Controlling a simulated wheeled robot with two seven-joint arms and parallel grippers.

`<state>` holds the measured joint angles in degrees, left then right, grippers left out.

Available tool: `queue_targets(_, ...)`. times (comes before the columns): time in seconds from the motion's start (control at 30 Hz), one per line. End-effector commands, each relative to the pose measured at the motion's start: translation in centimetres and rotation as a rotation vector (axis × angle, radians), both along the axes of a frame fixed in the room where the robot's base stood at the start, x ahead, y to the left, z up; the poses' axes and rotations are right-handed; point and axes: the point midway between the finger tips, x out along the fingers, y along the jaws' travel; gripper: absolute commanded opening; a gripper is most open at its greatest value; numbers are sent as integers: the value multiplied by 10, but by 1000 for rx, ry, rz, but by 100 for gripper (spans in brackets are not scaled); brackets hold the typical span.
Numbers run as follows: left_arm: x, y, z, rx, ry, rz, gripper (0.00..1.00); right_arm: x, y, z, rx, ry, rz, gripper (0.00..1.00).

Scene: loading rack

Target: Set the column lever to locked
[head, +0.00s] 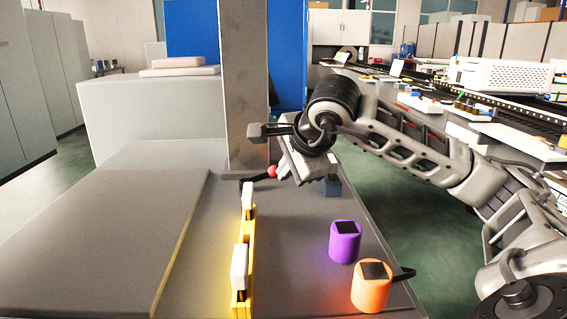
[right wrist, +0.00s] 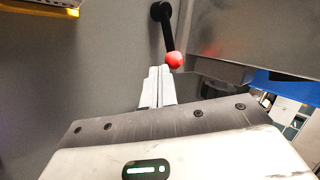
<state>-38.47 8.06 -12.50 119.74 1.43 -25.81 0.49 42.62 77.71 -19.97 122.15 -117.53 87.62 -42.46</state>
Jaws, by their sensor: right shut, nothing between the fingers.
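The column lever is a black rod with a red ball knob (head: 272,171) at the foot of the grey column (head: 246,80). In the right wrist view the rod (right wrist: 167,30) runs from a round black pivot at the top down to the red ball (right wrist: 175,59). My right gripper (head: 282,173) is shut and empty, with its fingertips beside the knob. In the right wrist view its fingertips (right wrist: 159,70) are just below and left of the ball; I cannot tell whether they touch it. My left gripper is not in view.
A yellow rail (head: 243,270) with white blocks runs along the grey bench. A purple cylinder (head: 345,241), an orange cylinder (head: 371,286) and a blue block (head: 331,187) stand right of it. A raised grey slab (head: 110,240) covers the left side.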

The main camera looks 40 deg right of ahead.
Motion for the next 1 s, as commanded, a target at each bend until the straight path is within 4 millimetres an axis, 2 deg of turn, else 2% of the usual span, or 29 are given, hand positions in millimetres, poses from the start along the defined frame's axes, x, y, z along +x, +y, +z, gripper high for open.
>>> queue_targets(0.13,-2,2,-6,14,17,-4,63,8,-2,-1,0,1,0,0)
queue_targets(0.47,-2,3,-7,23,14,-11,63,9,-2,-2,-1,0,2,0)
queue_targets(0.63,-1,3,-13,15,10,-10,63,12,-9,-5,-1,3,77,0)
queue_targets(0.8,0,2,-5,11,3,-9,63,22,-17,0,2,0,136,0)
queue_targets(1.0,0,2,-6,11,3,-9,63,23,-18,-2,-1,0,136,0)
